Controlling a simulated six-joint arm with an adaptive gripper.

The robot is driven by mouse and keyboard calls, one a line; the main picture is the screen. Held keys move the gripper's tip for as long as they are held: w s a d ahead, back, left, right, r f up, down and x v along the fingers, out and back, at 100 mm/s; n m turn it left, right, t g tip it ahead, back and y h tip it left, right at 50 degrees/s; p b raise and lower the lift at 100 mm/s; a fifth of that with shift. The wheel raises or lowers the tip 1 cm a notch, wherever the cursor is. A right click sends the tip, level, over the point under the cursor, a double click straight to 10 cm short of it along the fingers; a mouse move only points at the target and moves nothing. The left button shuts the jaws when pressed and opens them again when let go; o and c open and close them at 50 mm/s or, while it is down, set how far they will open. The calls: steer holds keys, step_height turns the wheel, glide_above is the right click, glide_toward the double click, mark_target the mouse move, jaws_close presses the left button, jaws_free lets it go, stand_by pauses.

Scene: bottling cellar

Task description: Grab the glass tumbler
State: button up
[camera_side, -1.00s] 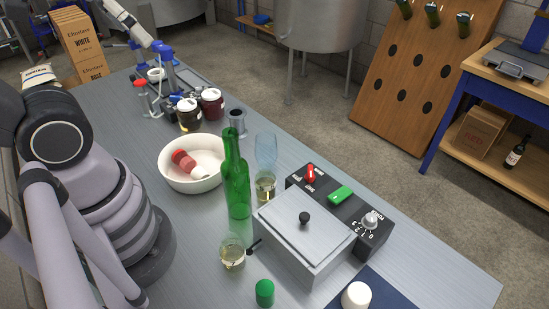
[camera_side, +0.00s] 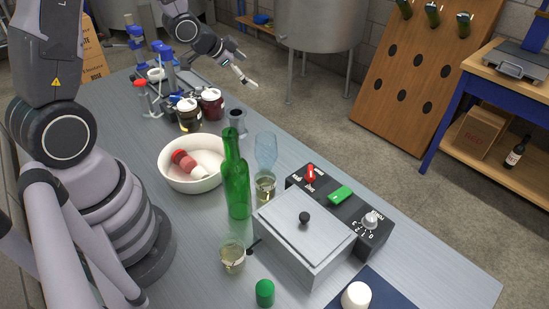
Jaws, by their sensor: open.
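A small clear glass (camera_side: 233,257) with pale yellow liquid stands upright at the front of the metal table, left of the steel box. A second small glass (camera_side: 265,187) with similar liquid stands behind it, right of the green bottle (camera_side: 236,180). A taller, bluish clear glass vessel (camera_side: 266,150) stands just behind the second glass and overlaps it. I cannot tell which of these is the tumbler. My gripper (camera_side: 247,71) is open and empty in the air at the top, beyond the table's far right edge and well away from all the glasses.
A white bowl (camera_side: 176,178) with a red-and-white item stands left of the bottle. The lidded steel box (camera_side: 303,235) and a black control panel (camera_side: 361,214) crowd the right. Dark jars (camera_side: 190,114) stand farther back. A green cap (camera_side: 265,292) lies in front.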

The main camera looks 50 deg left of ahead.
mark_target(266, 140)
steer(key=s+d+f+t+h, duration=0.1)
steer(key=f, duration=0.4)
steer(key=s+d+f+t+h, duration=0.1)
steer(key=f+t+h, duration=0.1)
steer(key=f, duration=0.3)
steer(key=s+d+f+n+t+h, duration=0.1)
steer(key=f+h, duration=0.1)
steer(key=f, duration=0.4)
steer(key=shift+s+d+f, duration=0.1)
steer(key=shift+s+d, duration=0.2)
steer(key=shift+s, duration=0.1)
steer(key=shift+t, duration=0.3)
steer(key=shift+x, duration=2.5)
steer(key=c, duration=1.3)
